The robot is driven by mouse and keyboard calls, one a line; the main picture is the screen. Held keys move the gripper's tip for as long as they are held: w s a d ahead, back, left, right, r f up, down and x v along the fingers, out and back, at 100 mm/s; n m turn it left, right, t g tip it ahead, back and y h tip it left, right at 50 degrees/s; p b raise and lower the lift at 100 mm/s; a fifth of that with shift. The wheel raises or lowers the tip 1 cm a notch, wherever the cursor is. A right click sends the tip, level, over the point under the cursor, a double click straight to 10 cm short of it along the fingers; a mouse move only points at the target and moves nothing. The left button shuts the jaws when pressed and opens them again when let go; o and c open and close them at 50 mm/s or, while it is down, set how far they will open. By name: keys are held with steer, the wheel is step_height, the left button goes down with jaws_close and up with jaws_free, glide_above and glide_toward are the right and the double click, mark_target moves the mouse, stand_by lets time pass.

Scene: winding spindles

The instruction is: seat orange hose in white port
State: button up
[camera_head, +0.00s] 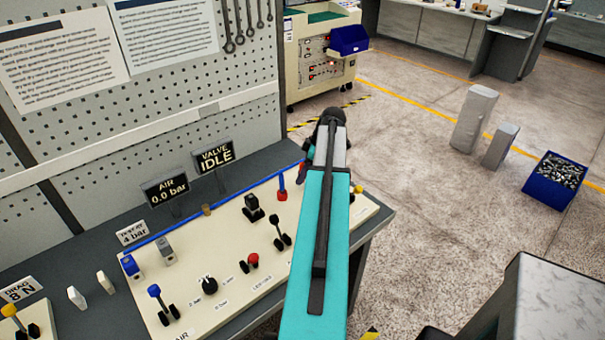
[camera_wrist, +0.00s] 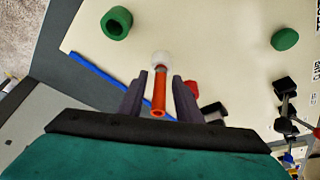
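The orange hose (camera_wrist: 159,96) shows in the wrist view as a short tube, its open near end facing the camera. Its far end meets or overlaps the round white port (camera_wrist: 161,58) on the cream panel; I cannot tell how deep it sits. My gripper (camera_wrist: 160,84) has its dark fingers on either side of the hose, with a narrow gap showing on each side. It looks open around the hose. In the head view my arm hides the gripper, hose and port.
In the wrist view a green ring (camera_wrist: 117,23) and a green knob (camera_wrist: 285,39) stand on the panel beyond the fingers. A red part (camera_wrist: 191,88) is close to the right finger. The head view shows levers and knobs on the cream panel (camera_head: 190,300).

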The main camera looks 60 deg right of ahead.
steer(key=shift+r, duration=0.25)
steer(key=b+v, duration=0.3)
steer(key=v, duration=0.8)
steer(key=shift+s+r, duration=0.2)
steer(key=shift+r, duration=0.2)
steer(key=shift+s, duration=0.1)
stand_by(0.8)
